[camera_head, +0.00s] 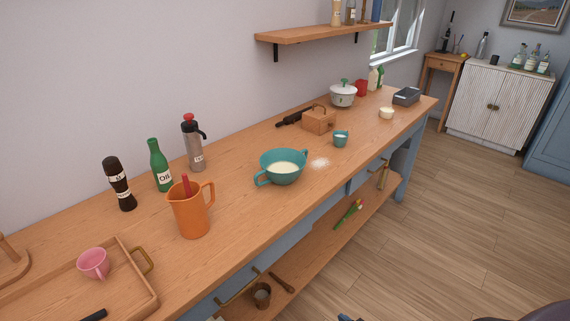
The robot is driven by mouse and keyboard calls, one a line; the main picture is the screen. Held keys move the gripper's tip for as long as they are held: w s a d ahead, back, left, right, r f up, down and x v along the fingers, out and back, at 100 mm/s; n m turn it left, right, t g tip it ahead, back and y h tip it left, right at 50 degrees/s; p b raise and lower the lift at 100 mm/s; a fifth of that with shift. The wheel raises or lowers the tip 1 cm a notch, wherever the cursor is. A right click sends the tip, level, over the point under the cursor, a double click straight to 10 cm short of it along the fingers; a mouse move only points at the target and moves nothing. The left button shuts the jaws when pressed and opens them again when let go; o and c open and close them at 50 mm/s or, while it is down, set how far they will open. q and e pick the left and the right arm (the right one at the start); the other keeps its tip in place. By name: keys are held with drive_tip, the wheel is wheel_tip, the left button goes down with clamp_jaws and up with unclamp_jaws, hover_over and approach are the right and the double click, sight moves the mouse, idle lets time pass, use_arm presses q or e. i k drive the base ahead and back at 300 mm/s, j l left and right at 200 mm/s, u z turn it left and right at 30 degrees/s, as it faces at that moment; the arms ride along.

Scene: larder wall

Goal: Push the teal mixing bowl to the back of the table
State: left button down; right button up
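The teal mixing bowl (269,176) stands upright near the middle of the long wooden table (248,222), nearer its front edge than the wall. It has a handle on each side and holds something pale and creamy. Bare tabletop lies between the bowl and the wall behind it. I cannot make out either of my grippers in this view, and nothing touches the bowl.
White powder (320,163) and a small teal cup (340,140) lie right of the bowl. A wooden block (319,122) is behind. An orange jug (189,214), steel flask (194,150) and green bottle (160,168) stand left. A shelf (310,33) overhangs the back.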

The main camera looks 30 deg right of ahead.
sight(281, 166)
drive_tip(key=i+l+u, duration=0.15)
drive_tip(key=l+u, duration=0.15)
drive_tip(key=l, duration=0.55)
drive_tip(key=l+u, duration=0.3)
drive_tip(key=l, duration=0.55)
drive_tip(key=l+u, duration=0.2)
drive_tip(key=l, duration=2.5)
